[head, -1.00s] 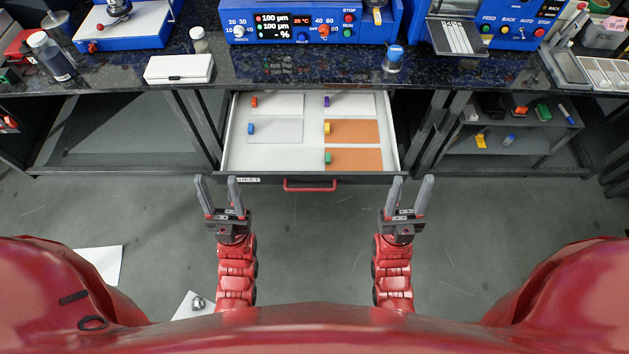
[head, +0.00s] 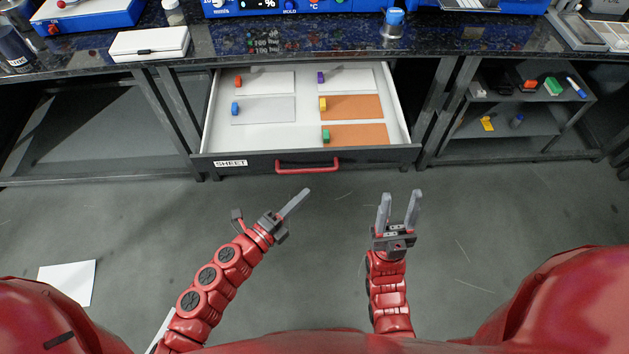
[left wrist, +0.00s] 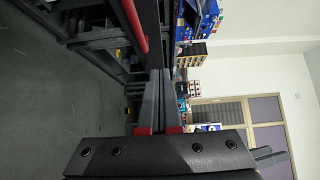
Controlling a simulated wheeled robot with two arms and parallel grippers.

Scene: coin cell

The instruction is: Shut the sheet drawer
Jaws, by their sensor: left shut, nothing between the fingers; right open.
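The sheet drawer (head: 228,162) stands pulled out under the bench, with a "SHEET" label at its front left. Its red handle (head: 307,165) is at the middle of the front. White, grey and orange sheets with coloured tabs lie inside. My left gripper (head: 305,191) is shut and empty, just in front of and below the handle, apart from it in the head view. In the left wrist view its fingers (left wrist: 160,72) are together, with the red handle (left wrist: 133,25) beyond them. My right gripper (head: 401,193) is open and empty, in front of the drawer's right end.
The dark bench top (head: 290,36) overhangs the drawer and carries a white case (head: 150,43) and a blue-capped jar (head: 393,22). An open shelf (head: 520,120) with small items stands right of the drawer. The grey floor before the drawer is clear.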

